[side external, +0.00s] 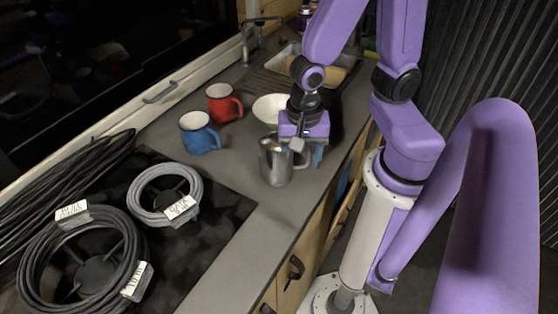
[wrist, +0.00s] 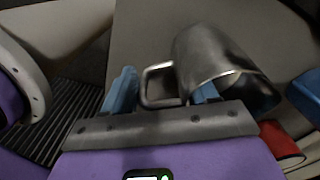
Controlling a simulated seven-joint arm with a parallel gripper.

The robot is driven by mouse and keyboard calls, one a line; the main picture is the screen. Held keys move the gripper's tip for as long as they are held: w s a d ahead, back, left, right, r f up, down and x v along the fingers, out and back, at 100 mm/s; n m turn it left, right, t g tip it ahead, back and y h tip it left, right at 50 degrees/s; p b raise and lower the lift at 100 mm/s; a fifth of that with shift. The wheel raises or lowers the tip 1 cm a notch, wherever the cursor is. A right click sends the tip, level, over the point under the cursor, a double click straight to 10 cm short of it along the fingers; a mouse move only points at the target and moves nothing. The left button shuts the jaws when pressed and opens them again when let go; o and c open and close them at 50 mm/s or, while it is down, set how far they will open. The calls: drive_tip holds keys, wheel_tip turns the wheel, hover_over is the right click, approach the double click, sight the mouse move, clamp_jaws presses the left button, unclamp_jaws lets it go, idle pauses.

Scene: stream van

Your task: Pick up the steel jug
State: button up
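The steel jug (side external: 275,163) stands upright on the grey counter near its front edge, with its handle toward my gripper (side external: 302,148). In the wrist view the jug (wrist: 215,62) shows its open mouth at the lower right. Its squared handle (wrist: 147,84) lies between the two blue fingers of my gripper (wrist: 163,88). The fingers are apart, one to the left of the handle and the other partly hidden by the jug body. I cannot tell whether either finger touches the jug.
A blue mug (side external: 199,136) and a red mug (side external: 222,103) stand to the left of the jug. A white bowl (side external: 268,108) sits behind it. Coiled cables (side external: 82,262) lie on the dark hob at the left. The counter's front edge is close on the right.

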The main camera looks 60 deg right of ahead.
clamp_jaws()
drive_tip(key=shift+r, duration=0.15)
drive_tip(key=shift+r, duration=4.8)
